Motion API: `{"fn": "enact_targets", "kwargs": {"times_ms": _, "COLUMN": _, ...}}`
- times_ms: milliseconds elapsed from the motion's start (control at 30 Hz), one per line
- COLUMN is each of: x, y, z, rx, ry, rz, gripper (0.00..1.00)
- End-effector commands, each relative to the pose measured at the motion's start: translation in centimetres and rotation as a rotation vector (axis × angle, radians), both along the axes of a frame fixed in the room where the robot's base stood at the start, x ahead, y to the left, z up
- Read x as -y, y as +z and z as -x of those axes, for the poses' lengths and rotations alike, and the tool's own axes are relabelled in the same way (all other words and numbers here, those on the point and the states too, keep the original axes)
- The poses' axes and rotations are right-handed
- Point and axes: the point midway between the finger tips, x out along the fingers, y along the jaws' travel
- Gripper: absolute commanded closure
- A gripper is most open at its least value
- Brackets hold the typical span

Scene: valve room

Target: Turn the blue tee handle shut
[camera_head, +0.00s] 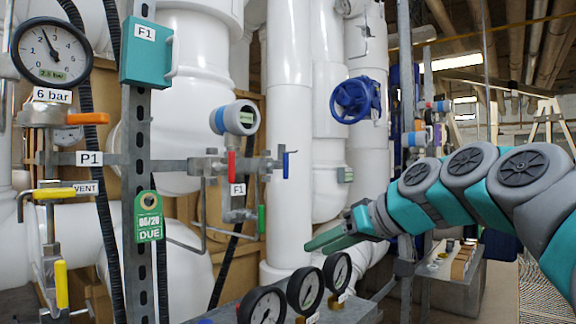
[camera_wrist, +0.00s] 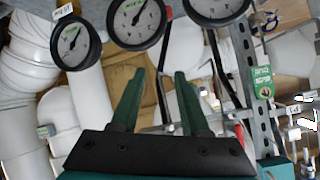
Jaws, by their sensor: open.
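The blue tee handle (camera_head: 286,164) is a small blue bar, upright in the picture, at the right end of the grey valve pipework (camera_head: 215,165) in the head view. In the wrist view I cannot make it out for certain. My gripper (camera_head: 318,244) is lower and to the right of the handle in the head view, apart from it, with its green fingers pointing left. In the wrist view the two fingers (camera_wrist: 156,88) are spread with nothing between them.
Three dial gauges (camera_head: 305,290) stand on a grey bench below my gripper; they also show in the wrist view (camera_wrist: 138,20). A red lever (camera_head: 231,165) and a green lever (camera_head: 262,219) are near the blue handle. A blue handwheel (camera_head: 357,100) is behind, at upper right.

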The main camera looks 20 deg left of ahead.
Motion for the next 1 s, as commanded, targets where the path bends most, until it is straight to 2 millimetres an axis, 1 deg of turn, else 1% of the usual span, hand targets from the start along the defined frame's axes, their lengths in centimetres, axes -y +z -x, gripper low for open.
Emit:
{"fn": "enact_targets", "kwargs": {"times_ms": 33, "x": -1.0, "y": 1.8, "z": -1.3, "rx": 0.058, "ry": 0.023, "rz": -0.044, "gripper": 0.54}}
{"fn": "enact_targets", "kwargs": {"times_ms": 100, "x": -1.9, "y": 4.8, "z": -2.6, "rx": 0.143, "ry": 0.051, "rz": -0.106, "gripper": 0.54}}
{"fn": "enact_targets", "kwargs": {"times_ms": 167, "x": -2.5, "y": 7.1, "z": -3.6, "rx": 0.213, "ry": 0.072, "rz": -0.153, "gripper": 0.54}}
{"fn": "enact_targets", "kwargs": {"times_ms": 200, "x": -2.7, "y": 8.8, "z": -4.1, "rx": 0.262, "ry": 0.083, "rz": -0.183, "gripper": 0.54}}
{"fn": "enact_targets", "kwargs": {"times_ms": 300, "x": -3.2, "y": 11.8, "z": -5.0, "rx": 0.367, "ry": 0.107, "rz": -0.243, "gripper": 0.54}}
{"fn": "enact_targets", "kwargs": {"times_ms": 400, "x": -3.3, "y": 14.1, "z": -5.4, "rx": 0.451, "ry": 0.12, "rz": -0.287, "gripper": 0.54}}
{"fn": "enact_targets", "kwargs": {"times_ms": 500, "x": -3.4, "y": 15.5, "z": -5.6, "rx": 0.509, "ry": 0.129, "rz": -0.313, "gripper": 0.54}}
{"fn": "enact_targets", "kwargs": {"times_ms": 600, "x": -3.4, "y": 16.3, "z": -5.5, "rx": 0.537, "ry": 0.134, "rz": -0.326, "gripper": 0.54}}
{"fn": "enact_targets", "kwargs": {"times_ms": 767, "x": -4.0, "y": 16.6, "z": -5.8, "rx": 0.546, "ry": 0.136, "rz": -0.329, "gripper": 0.54}}
{"fn": "enact_targets", "kwargs": {"times_ms": 867, "x": -4.8, "y": 16.7, "z": -6.1, "rx": 0.545, "ry": 0.135, "rz": -0.328, "gripper": 0.54}}
{"fn": "enact_targets", "kwargs": {"times_ms": 1000, "x": -6.5, "y": 16.6, "z": -6.9, "rx": 0.544, "ry": 0.136, "rz": -0.327, "gripper": 0.54}}
